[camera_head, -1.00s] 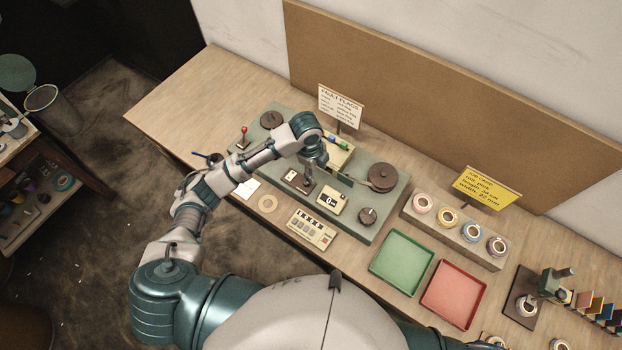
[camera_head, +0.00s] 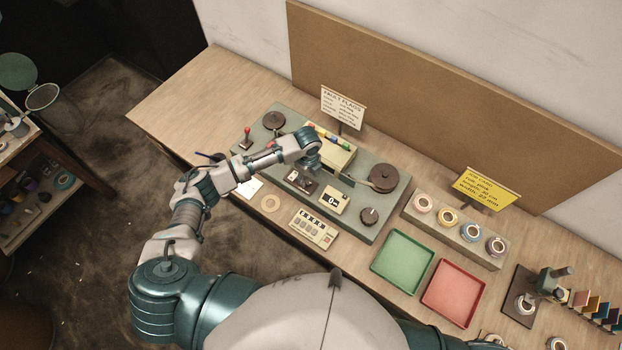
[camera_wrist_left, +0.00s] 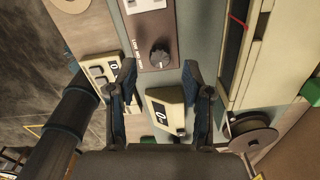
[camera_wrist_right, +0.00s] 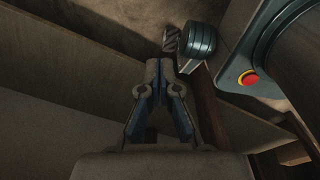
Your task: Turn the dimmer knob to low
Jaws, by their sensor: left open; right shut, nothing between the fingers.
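The dimmer knob (camera_wrist_left: 160,58) is a round dark knob on a brown plate (camera_wrist_left: 143,28) with "low" lettering beside it. A white switch shows at the plate's top edge. My left gripper (camera_wrist_left: 159,74) is open and empty, and its two fingertips stand to either side of the knob in the picture, apart from it. In the head view the left gripper (camera_head: 312,166) is over the grey machine base, just behind the brown plate (camera_head: 302,181); the knob is hard to make out there. My right gripper (camera_wrist_right: 160,70) is shut and empty, away from the knob.
A counter box (camera_head: 334,200) sits close beside the plate, and a keypad (camera_head: 313,229) lies in front. The cream winder box (camera_head: 330,153) stands behind. Another black knob (camera_head: 369,216) is on the base's right. A red emergency button (camera_wrist_right: 248,78) shows in the right wrist view.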

